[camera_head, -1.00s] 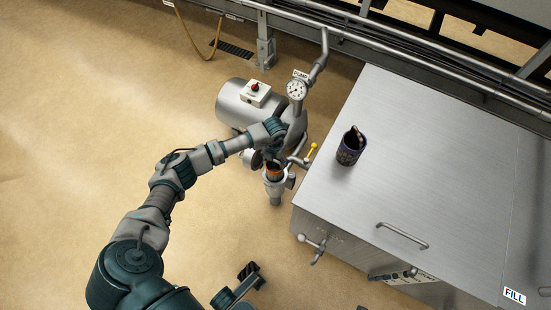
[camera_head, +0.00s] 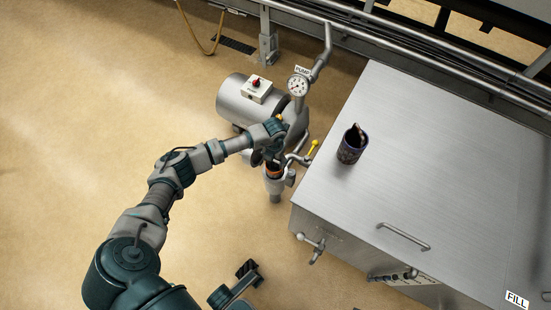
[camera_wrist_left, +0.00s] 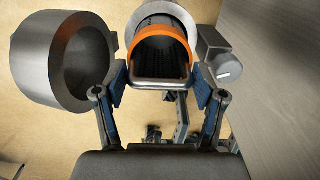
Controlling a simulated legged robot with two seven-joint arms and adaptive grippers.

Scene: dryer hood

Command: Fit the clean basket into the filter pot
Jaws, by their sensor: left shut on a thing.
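The clean basket (camera_wrist_left: 162,62) has an orange rim, a dark inside and a grey bail handle. My left gripper (camera_wrist_left: 158,84) is shut on it at the handle.
A dark cup-like basket (camera_head: 350,149) stands on the steel bench (camera_head: 440,160) right of the pot. A pump (camera_head: 244,101) with a gauge (camera_head: 298,86) is behind the pot. A yellow-handled valve (camera_head: 312,147) is close to its right. A grey hollow cylinder (camera_wrist_left: 62,62) is left of the basket.

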